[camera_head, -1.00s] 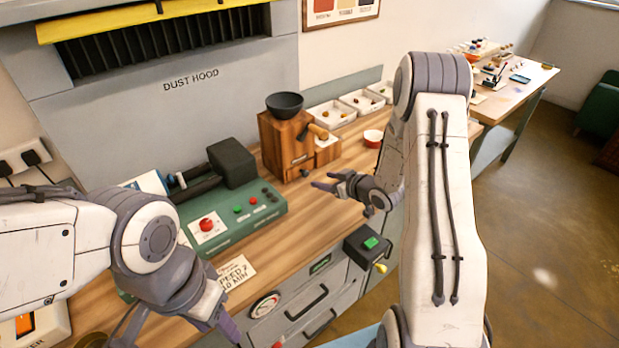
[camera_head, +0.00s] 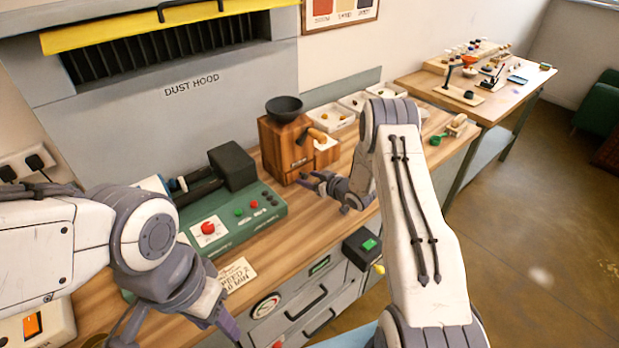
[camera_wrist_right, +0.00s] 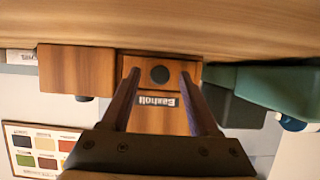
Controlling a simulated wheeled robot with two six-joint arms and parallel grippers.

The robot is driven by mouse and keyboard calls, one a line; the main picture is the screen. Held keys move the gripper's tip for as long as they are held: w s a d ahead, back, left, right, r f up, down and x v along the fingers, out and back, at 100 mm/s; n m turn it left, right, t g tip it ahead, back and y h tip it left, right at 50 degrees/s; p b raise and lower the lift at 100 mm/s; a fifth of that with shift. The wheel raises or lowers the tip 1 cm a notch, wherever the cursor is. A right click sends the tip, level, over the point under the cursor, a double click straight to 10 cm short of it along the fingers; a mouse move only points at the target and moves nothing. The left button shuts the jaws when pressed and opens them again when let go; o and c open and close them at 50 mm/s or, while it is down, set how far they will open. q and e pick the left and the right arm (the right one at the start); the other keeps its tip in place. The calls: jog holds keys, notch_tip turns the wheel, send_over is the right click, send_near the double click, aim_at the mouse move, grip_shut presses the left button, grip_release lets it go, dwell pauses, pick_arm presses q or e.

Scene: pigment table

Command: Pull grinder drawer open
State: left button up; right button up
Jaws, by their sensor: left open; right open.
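The wooden grinder (camera_head: 279,146) stands on the bench with a black bowl (camera_head: 284,106) on top and a wooden handle at its side. In the right wrist view, which is upside down, the front shows a label (camera_wrist_right: 168,101) and the drawer (camera_wrist_right: 142,68) with a round dark knob (camera_wrist_right: 160,74). The drawer looks shut. My right gripper (camera_head: 311,181) is open just in front of the grinder. In the wrist view its fingers (camera_wrist_right: 160,76) lie either side of the knob; contact cannot be told. My left gripper (camera_head: 180,335) is open and empty at the bottom left, partly cut off.
A green machine (camera_head: 235,218) stands left of the grinder. White trays (camera_head: 331,115) with pigment lie behind. A black box with a green button (camera_head: 369,245) juts from the bench front. Bare bench top lies in front of the grinder.

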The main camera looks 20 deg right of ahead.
grip_shut()
dwell(1.4)
